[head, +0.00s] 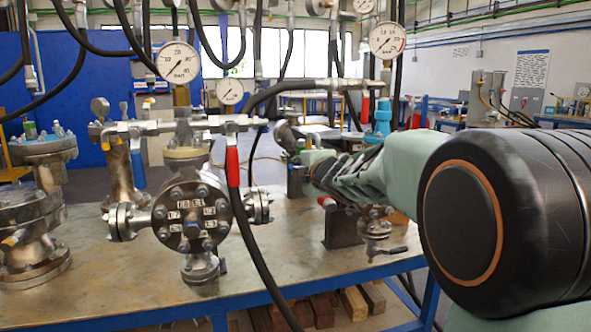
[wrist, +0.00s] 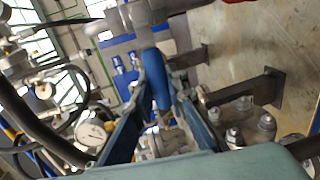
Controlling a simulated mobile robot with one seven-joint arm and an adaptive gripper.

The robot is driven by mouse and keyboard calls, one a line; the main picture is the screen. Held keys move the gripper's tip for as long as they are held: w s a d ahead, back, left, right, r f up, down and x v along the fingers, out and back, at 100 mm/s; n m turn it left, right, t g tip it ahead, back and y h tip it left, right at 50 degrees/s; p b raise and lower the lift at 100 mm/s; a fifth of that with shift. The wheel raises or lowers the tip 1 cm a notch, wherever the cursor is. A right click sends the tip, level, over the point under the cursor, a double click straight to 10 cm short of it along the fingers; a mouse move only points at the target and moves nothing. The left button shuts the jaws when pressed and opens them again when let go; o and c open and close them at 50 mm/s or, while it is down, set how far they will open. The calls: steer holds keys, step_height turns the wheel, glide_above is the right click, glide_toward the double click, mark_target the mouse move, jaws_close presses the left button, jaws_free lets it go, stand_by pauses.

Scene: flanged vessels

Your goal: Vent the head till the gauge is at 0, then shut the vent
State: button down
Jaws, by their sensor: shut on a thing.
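My gripper (head: 312,168) reaches in from the right in the head view, over the bench. In the wrist view, my gripper (wrist: 158,92) has its two dark fingers closed on a blue lever handle (wrist: 154,68), which runs up between them to grey metal pipework (wrist: 150,14). In the head view this handle is hidden by my gripper and arm. A dial gauge (head: 387,40) stands above the vessel behind my arm; its needle points down and left, but I cannot read the figure. A small gauge (wrist: 92,135) also shows in the wrist view. I cannot tell which vessel it belongs to.
A flanged vessel (head: 193,218) with a gauge (head: 178,62), a red lever (head: 232,167) and a blue lever (head: 137,166) stands on the bench (head: 290,262). Another vessel (head: 38,205) is at left. Black hoses (head: 255,262) hang around them.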

stand_by(0.3)
steer(key=c, duration=1.9)
jaws_free()
steer(key=shift+v, duration=3.75)
